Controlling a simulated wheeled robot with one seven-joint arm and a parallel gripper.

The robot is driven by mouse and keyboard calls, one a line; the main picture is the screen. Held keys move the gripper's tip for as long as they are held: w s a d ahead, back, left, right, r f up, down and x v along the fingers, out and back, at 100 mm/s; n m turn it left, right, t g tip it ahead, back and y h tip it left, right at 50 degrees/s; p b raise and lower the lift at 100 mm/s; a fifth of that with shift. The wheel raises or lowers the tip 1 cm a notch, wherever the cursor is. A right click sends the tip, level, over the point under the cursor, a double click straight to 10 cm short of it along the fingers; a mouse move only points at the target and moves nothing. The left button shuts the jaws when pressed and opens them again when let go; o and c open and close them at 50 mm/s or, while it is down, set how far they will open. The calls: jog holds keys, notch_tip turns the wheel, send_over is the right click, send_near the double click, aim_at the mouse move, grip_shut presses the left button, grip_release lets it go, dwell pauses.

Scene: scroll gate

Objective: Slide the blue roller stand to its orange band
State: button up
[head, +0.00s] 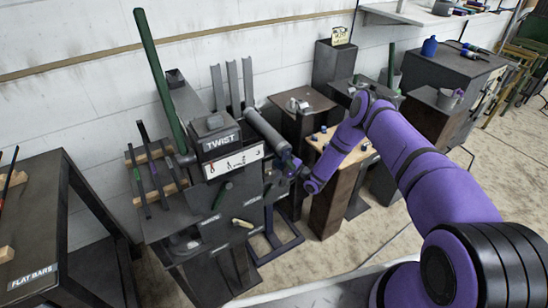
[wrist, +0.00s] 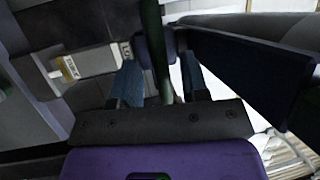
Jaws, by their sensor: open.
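The dark blue roller stand (head: 279,245) is on the floor just right of the twist machine (head: 225,140) in the head view. Its base frame shows, while its upper part is partly hidden. My gripper (head: 289,166) is above the stand, beside the machine's right side, and small in that view. In the wrist view my gripper (wrist: 162,88) is open, with a green bar (wrist: 153,40) and a dark blue part behind it showing between the fingers. I cannot tell whether the fingers touch them. A broad dark blue piece (wrist: 245,75) lies to the right. I cannot make out an orange band.
A long green lever (head: 157,75) rises from the machine's left. A grey cylinder (head: 267,130) sticks out toward my gripper. Wooden-topped pedestals (head: 340,150) stand behind and right of my gripper. A dark flat-bars table (head: 60,220) is at left. Open floor lies at the right.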

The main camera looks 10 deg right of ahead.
aim_at(274, 137)
jog(key=shift+x, duration=1.35)
grip_shut()
notch_tip(274, 137, up, 10)
jog(key=shift+r, duration=0.2)
grip_release()
jog(key=shift+d, duration=0.1)
